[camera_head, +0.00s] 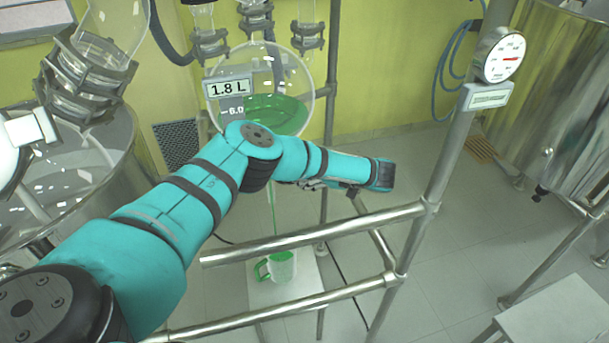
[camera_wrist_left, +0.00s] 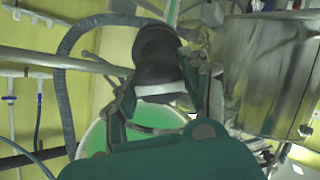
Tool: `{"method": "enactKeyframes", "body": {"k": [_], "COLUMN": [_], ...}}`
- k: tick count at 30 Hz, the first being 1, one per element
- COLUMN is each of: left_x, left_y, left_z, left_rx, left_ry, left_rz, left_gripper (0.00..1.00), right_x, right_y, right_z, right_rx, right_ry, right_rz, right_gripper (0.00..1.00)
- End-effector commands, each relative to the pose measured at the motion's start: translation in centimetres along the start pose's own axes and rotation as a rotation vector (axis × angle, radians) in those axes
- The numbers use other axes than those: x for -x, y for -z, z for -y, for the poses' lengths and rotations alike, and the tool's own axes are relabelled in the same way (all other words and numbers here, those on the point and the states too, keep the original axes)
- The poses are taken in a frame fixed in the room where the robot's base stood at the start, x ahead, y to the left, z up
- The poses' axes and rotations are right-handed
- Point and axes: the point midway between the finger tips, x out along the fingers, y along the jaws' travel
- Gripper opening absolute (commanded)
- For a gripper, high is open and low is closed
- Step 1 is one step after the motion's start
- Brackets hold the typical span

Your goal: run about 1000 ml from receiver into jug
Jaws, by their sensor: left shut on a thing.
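The receiver (camera_head: 285,68) is a round glass vessel holding green liquid, at the top middle of the head view, with a "1.8 L" readout (camera_head: 228,88) in front. A thin green stream (camera_head: 273,212) runs down below my arm towards the jug (camera_head: 280,267). The white jug with a green handle stands upright on a pale platform and shows green inside. In the left wrist view my left gripper (camera_wrist_left: 163,82) is shut on a dark rounded knob (camera_wrist_left: 156,45). In the head view my left arm hides the receiver's underside and outlet; the gripper's fingers cannot be made out there.
Steel frame rails (camera_head: 320,231) cross in front of the jug. A pressure gauge (camera_head: 500,56) sits on the upright post at right. Large steel vessels stand at left and right (camera_head: 560,90). Open tiled floor (camera_head: 450,265) lies right of the frame.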

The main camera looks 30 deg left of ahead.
Motion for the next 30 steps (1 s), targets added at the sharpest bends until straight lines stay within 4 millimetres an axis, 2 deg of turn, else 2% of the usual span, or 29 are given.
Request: {"method": "enactKeyframes", "body": {"k": [12, 29, 30], "left_x": [0.02, 0.06, 0.06], "left_y": [-0.09, -0.04, -0.04], "left_z": [0.06, 0.05, 0.05], "left_rx": [0.193, 0.221, 0.221], "left_ry": [0.026, 0.030, 0.030], "left_rz": [0.002, 0.002, 0.002], "left_gripper": [0.14, 0.14, 0.50], "right_x": [-1.21, -1.28, -1.28], "right_y": [-0.05, -0.05, -0.05], "right_z": [0.33, 0.29, 0.29], "right_rx": [-0.002, -0.002, -0.002], "right_ry": [0.004, 0.003, 0.003], "right_rz": [-0.001, -0.001, -0.001], "right_gripper": [0.71, 0.71, 0.71]}}
